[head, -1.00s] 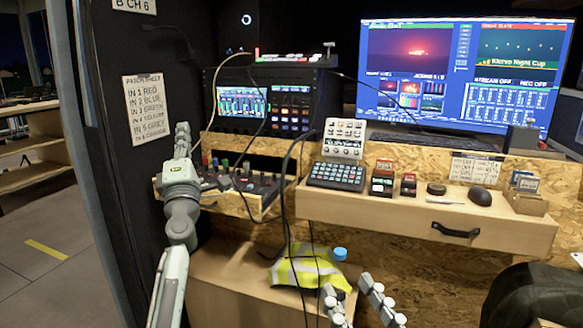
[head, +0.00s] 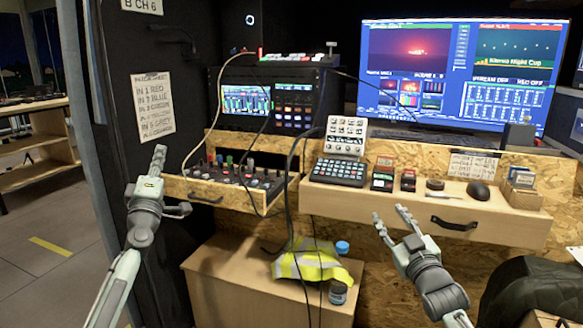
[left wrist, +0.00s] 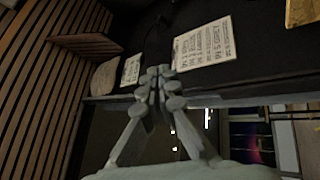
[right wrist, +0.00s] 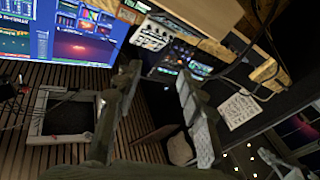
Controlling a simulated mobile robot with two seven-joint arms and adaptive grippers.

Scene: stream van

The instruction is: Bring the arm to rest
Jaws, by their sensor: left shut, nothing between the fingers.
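My left gripper (head: 158,160) is at the left of the head view, in front of the dark wall panel and left of the mixer drawer. In the left wrist view its fingers (left wrist: 160,85) are together with nothing between them. My right gripper (head: 393,217) is in front of the desk drawer front, left of its black handle. In the right wrist view its fingers (right wrist: 160,78) stand apart and the gap is empty. No object is in either gripper.
A mixer (head: 235,177) sits in a pulled-out wooden drawer. A keypad (head: 340,172), small boxes and a mouse (head: 479,190) are on the desk drawer. A yellow vest (head: 312,262), a jar (head: 338,292) and a blue lid (head: 342,247) are on the lower box. Black cables hang at centre.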

